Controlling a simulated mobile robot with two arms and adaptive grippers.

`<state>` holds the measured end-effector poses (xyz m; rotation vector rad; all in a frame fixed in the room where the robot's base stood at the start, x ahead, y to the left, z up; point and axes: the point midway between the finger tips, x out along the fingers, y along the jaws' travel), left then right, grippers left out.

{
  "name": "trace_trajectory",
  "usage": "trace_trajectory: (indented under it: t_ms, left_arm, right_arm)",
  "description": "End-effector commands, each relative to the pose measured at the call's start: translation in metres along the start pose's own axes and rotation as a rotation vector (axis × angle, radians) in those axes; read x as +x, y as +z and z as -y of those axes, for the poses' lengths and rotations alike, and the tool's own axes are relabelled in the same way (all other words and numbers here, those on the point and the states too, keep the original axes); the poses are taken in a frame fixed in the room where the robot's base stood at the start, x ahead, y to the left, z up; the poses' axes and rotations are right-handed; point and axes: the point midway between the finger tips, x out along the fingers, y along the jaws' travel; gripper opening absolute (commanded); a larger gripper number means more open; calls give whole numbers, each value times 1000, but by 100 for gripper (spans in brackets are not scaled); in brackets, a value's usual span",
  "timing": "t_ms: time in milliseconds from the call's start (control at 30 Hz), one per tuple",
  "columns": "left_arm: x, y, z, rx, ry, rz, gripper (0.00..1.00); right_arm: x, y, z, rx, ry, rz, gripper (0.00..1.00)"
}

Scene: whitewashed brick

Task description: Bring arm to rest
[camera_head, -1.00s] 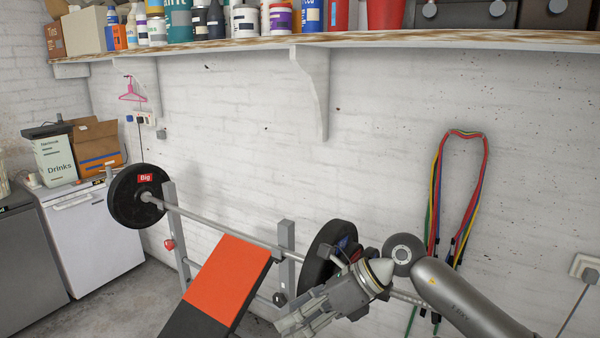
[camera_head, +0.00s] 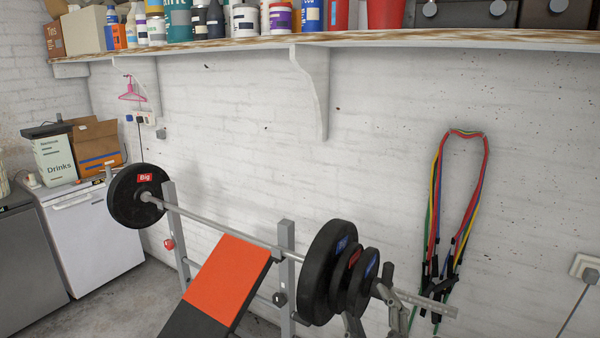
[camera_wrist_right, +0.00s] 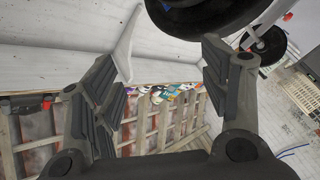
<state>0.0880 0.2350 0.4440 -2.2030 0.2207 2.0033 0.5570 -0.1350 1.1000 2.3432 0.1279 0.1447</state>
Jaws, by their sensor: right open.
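My right gripper (camera_head: 380,312) shows low in the head view, in front of the barbell's right end, with only part of it in the picture. In the right wrist view its two dark padded fingers (camera_wrist_right: 162,85) stand wide apart, with nothing between them. A dark weight plate (camera_wrist_right: 205,15) shows beyond the fingers at the top of that view. I cannot tell whether the gripper touches the bar. My left arm and gripper are not in view.
The barbell (camera_head: 225,229) rests on the uprights of a bench with an orange pad (camera_head: 228,278). Resistance bands (camera_head: 437,200) hang on the wall at right. A loaded shelf (camera_head: 400,40) runs above. A white appliance (camera_head: 95,240) stands at left.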

Motion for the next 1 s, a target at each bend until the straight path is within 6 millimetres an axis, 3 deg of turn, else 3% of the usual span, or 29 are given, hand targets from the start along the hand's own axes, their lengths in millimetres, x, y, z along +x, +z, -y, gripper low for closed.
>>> trace_trajectory:
  t_ms: [33, 100, 167, 300, 500, 733, 1000]
  left_arm:
    - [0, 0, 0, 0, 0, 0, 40]
    - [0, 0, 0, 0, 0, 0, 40]
    - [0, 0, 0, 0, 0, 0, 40]
    - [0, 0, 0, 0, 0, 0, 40]
    - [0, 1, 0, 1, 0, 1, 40]
    - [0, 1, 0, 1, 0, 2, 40]
    - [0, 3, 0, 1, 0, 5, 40]
  right_arm:
    - [-16, 27, 10, 72, -35, 109, 69]
    - [-40, 63, 25, 167, -86, 265, 69]
    - [-65, 91, 39, 244, -134, 399, 69]
    - [-135, 140, 74, 399, -253, 692, 69]
    - [-226, 167, 109, 538, -397, 998, 69]
    - [-315, 170, 132, 635, -540, 1264, 69]
    - [-300, 220, 182, 623, -550, 1276, 69]
